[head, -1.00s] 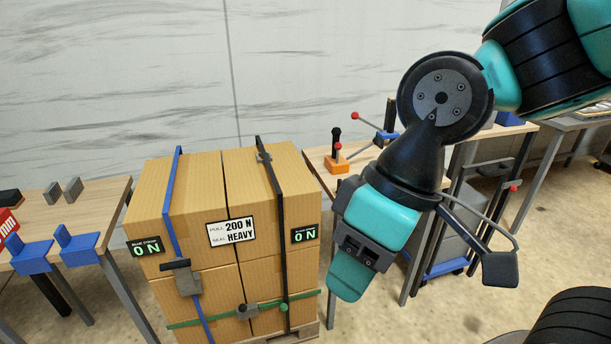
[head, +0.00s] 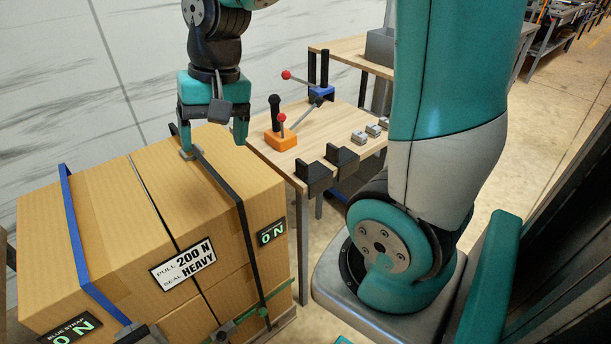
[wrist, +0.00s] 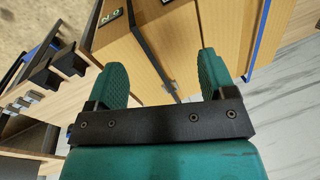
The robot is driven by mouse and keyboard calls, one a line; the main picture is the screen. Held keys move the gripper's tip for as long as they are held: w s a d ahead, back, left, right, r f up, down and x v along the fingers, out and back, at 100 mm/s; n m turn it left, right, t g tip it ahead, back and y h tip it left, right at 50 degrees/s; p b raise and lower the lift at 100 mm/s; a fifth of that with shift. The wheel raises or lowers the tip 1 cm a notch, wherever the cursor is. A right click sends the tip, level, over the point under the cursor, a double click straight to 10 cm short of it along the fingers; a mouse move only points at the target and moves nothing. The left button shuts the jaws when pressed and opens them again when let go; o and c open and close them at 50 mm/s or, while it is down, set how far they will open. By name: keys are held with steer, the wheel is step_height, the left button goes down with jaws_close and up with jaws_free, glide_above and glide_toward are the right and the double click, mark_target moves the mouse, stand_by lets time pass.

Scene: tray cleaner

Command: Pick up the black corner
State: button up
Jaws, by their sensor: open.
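Two black corners, (head: 314,178) and (head: 343,158), sit side by side on the near edge of the wooden table (head: 262,150) in the head view. They also show at the left of the wrist view, (wrist: 41,75) and (wrist: 70,63). My gripper (head: 213,130) is open and points down, with nothing between its fingers. It appears above the back right of the strapped cartons, to the left of the black corners and apart from them. In the wrist view, the carton top and black strap show beyond the open fingers (wrist: 162,77).
Strapped cartons (head: 95,215) stand left of the table, with a black strap (head: 228,180) and a blue strap (head: 80,235). An orange-based tool (head: 281,140), a blue-based tool (head: 321,92) and small metal pieces (head: 372,130) occupy the tabletop. Open floor (head: 535,130) lies to the right.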

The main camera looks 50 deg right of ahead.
steer(key=w+d+f+m+h, duration=0.1)
steer(key=w+d+f+m, duration=0.1)
steer(key=d+m, duration=0.45)
steer(key=w+d+f+m, duration=0.2)
steer(key=d+f+m, duration=0.1)
steer(key=d, duration=0.6)
steer(key=m+g+h, duration=0.1)
steer(key=m, duration=0.5)
glide_above(303, 161)
step_height(303, 161, down, 3)
step_height(303, 161, down, 11)
steer(key=shift+d+f, duration=0.15)
steer(key=shift+f+p, duration=0.35)
steer(key=shift+f, duration=2.75)
steer(key=shift+c, duration=0.4)
steer(key=c, duration=0.9)
